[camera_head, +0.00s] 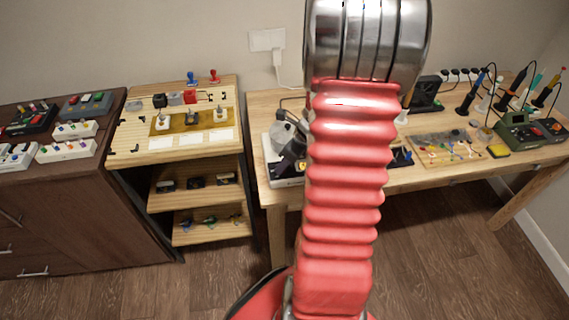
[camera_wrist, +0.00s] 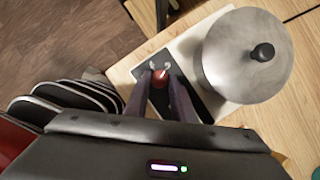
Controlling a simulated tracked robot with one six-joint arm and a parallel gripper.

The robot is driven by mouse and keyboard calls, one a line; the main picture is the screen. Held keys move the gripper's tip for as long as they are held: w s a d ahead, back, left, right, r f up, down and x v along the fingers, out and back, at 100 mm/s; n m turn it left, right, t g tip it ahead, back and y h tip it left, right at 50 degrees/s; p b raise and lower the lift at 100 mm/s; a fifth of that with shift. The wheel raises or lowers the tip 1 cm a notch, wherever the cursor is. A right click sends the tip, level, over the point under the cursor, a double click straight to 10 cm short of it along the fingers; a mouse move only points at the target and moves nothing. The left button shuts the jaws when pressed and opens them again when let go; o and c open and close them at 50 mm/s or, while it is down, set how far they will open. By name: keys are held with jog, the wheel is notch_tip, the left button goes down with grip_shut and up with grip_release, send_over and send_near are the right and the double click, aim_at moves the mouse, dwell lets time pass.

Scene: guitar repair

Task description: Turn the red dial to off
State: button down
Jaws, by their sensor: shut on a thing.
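The red dial (camera_wrist: 160,76) is a small round knob on a black panel (camera_wrist: 152,62) with pale markings, seen in the wrist view. My gripper (camera_wrist: 160,80) is shut on the red dial, with a dark finger on each side of it. A pale line shows on top of the dial; the markings are too small to read. In the head view, part of my gripper (camera_head: 292,163) shows beside the white base (camera_head: 288,183) of the appliance. The dial is hidden there behind my gripper and arm.
A round metal pot with a black knob (camera_wrist: 245,55) stands close to the right of my fingers in the wrist view. The wooden bench (camera_head: 420,180) holds electronics and tools farther right. A wooden shelf unit (camera_head: 130,155) stands at the left.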

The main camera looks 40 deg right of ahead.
jog(key=shift+n, duration=0.4)
jog(key=n, duration=0.1)
jog(key=n+g+y, duration=0.1)
jog(key=n, duration=0.3)
jog(key=shift+w+d+y, duration=0.2)
jog(key=shift+d+y, duration=0.05)
jog(key=shift+y, duration=0.15)
jog(key=n+g, duration=0.1)
jog(key=n, duration=0.3)
jog(key=n+g+y, duration=0.1)
jog(key=n, duration=0.1)
jog(key=shift+w+d+g, duration=0.1)
jog(key=shift+w+g, duration=0.2)
jog(key=shift+w, duration=0.05)
jog(key=n, duration=0.2)
jog(key=n+g, duration=0.1)
jog(key=n, duration=0.1)
jog(key=n+g, duration=0.1)
jog(key=n, duration=0.1)
jog(key=shift+w, duration=0.25)
jog(key=n+g+h, duration=0.1)
jog(key=n, duration=0.2)
jog(key=n+g, duration=0.1)
jog(key=n, duration=0.2)
jog(key=shift+w+a+h, duration=0.2)
jog(key=shift+h, duration=0.2)
jog(key=shift+n, duration=0.3)
jog(key=c, duration=1.8)
grip_release()
